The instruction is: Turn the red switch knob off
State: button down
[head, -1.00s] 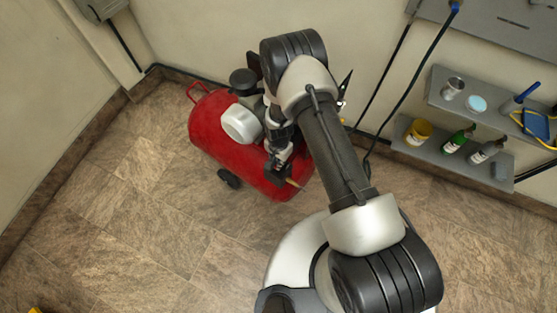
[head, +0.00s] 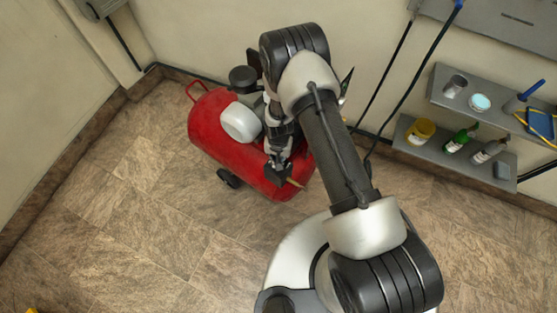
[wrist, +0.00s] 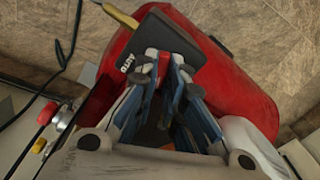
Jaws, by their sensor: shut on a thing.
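The red switch knob (wrist: 151,54) sits on a black switch box (wrist: 158,42) marked "AUTO", on the red compressor tank (wrist: 240,85). My gripper (wrist: 164,64) is shut on the knob, with a fingertip at each side; the fingers hide part of it. In the head view my gripper (head: 279,172) is at the right end of the red tank (head: 215,135). The knob itself cannot be made out there, and its exact turn angle is unclear in the wrist view.
A brass-coloured fitting (wrist: 121,17) sticks out beside the switch box. A wall shelf (head: 412,145) with bottles and cans is at the right. The floor (head: 135,220) left of the tank is clear.

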jog(key=n+b, duration=0.1)
jog(key=n, duration=0.5)
jog(key=shift+a+b, duration=0.1)
jog(key=shift+b, duration=0.25)
jog(key=n+b, duration=0.1)
jog(key=n, duration=0.6)
jog(key=shift+a, duration=0.1)
jog(key=c, duration=1.7)
grip_release()
jog(key=shift+r, duration=0.1)
notch_tip(320, 180, up, 12)
jog(key=shift+f, duration=0.1)
